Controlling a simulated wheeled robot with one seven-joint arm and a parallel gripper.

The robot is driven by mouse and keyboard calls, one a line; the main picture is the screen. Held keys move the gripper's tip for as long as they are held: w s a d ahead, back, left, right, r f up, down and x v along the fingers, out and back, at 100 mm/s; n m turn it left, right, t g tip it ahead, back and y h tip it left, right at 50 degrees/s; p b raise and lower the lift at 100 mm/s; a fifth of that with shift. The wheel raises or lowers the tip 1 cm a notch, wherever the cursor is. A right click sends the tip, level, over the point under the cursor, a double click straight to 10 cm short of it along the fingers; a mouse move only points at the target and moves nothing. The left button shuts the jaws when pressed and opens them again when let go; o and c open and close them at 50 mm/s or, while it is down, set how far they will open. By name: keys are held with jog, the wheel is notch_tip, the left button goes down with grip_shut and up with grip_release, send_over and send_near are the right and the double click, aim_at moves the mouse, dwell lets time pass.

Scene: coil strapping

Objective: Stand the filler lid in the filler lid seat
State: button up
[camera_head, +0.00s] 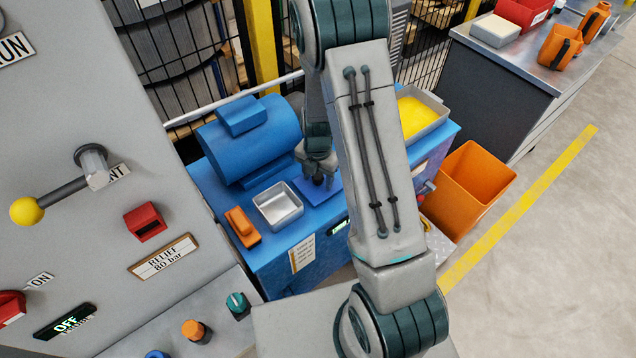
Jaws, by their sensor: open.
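A flat blue plate (321,191), which looks like the filler lid, lies on top of the blue power unit (279,247). My gripper (318,180) points down right over this plate, partly hidden by my own arm. It is open; whether its fingers touch the plate or a knob on it cannot be told. Left of the plate is a square, shallow metal basin (278,206). A small orange block (242,227) stands left of the basin; it may be the filler lid seat, but its shape is too small to be sure.
A blue motor (250,138) stands behind the basin. A metal tray with yellow contents (415,117) is on the right, and an orange bin (468,185) stands beside the unit. The grey control panel (95,190) with a yellow-knobbed lever fills the left.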

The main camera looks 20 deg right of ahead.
jog(key=c, duration=1.1)
